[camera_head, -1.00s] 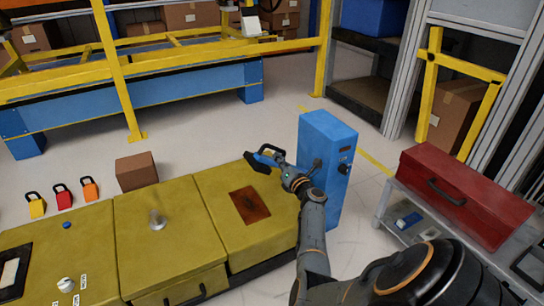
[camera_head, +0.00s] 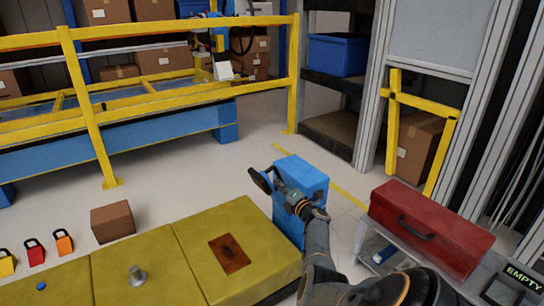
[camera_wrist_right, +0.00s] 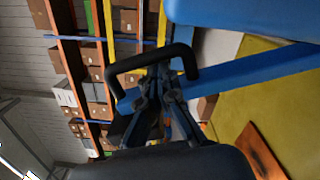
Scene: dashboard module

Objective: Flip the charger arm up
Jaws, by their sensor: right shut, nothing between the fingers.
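A blue upright box (camera_head: 300,182), which looks like the charger, stands to the right of the yellow blocks. A black handle (camera_head: 260,180) sits at its left side. In the right wrist view, the black U-shaped handle (camera_wrist_right: 122,68) is close up, with a blue bar (camera_wrist_right: 262,72) running past it to the right. My right gripper (camera_head: 280,186) is beside the box's left side, near the handle. Its closed fingers (camera_wrist_right: 155,85) are at the handle, with nothing held between them. I cannot tell whether they touch the handle or the bar. My left gripper is out of view.
Yellow blocks (camera_head: 235,240) lie left of the box, with a brown carton (camera_head: 112,221) behind. A red toolbox (camera_head: 430,229) stands on a grey cart at the right. Yellow railing (camera_head: 150,90) crosses the back. Grey floor lies between the blocks and the railing.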

